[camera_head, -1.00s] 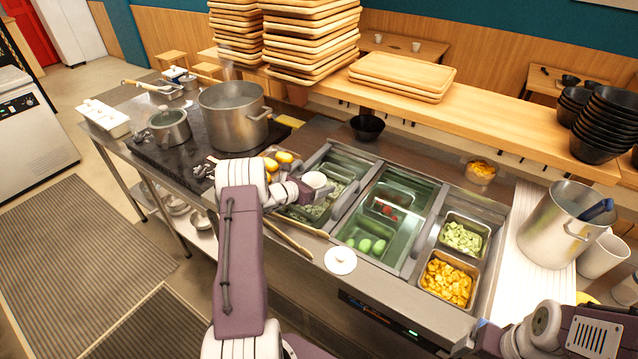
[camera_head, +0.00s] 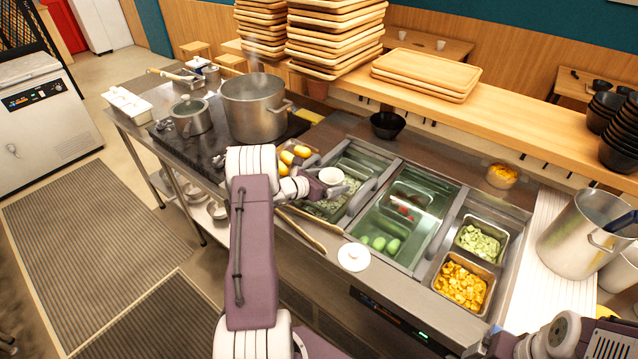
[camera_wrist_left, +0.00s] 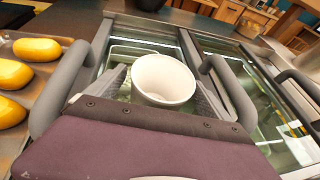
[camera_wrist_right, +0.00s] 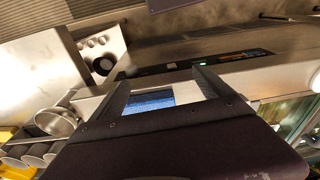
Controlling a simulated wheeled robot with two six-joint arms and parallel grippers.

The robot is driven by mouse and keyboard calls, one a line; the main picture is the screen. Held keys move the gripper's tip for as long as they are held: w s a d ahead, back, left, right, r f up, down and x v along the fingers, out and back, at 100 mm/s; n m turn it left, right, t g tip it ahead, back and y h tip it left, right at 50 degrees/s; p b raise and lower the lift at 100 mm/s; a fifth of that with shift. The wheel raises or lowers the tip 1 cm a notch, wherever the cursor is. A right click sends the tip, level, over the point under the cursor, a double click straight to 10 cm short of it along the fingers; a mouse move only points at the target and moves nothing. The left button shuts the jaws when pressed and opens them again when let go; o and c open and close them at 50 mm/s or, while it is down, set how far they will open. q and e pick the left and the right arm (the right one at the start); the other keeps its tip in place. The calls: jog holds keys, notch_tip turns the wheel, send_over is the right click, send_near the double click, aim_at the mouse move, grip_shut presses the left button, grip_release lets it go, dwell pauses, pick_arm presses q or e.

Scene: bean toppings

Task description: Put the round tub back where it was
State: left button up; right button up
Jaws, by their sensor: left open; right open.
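A small white round tub (camera_head: 331,176), open at the top and upright, is at the left food well in the head view. It also shows in the left wrist view (camera_wrist_left: 164,80), where its inside looks empty. My left gripper (camera_wrist_left: 160,92) is open, with one finger on each side of the tub. I cannot tell whether the fingers touch it or what is under it. A white round lid with a small knob (camera_head: 354,257) lies on the counter's front edge. My right gripper (camera_wrist_right: 165,90) is open and empty, low at the counter's front on the right.
Food wells with raised handles surround the tub. A tray of yellow items (camera_head: 293,157) is to its left, and wooden tongs (camera_head: 301,231) lie in front. A large pot (camera_head: 253,107) stands behind left. Yellow (camera_head: 461,286) and green (camera_head: 480,242) toppings fill pans at the right.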

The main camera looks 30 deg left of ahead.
pick_arm(q)
jog(key=v, duration=0.9)
jog(key=shift+s+b, duration=0.3)
jog(key=shift+b, duration=0.1)
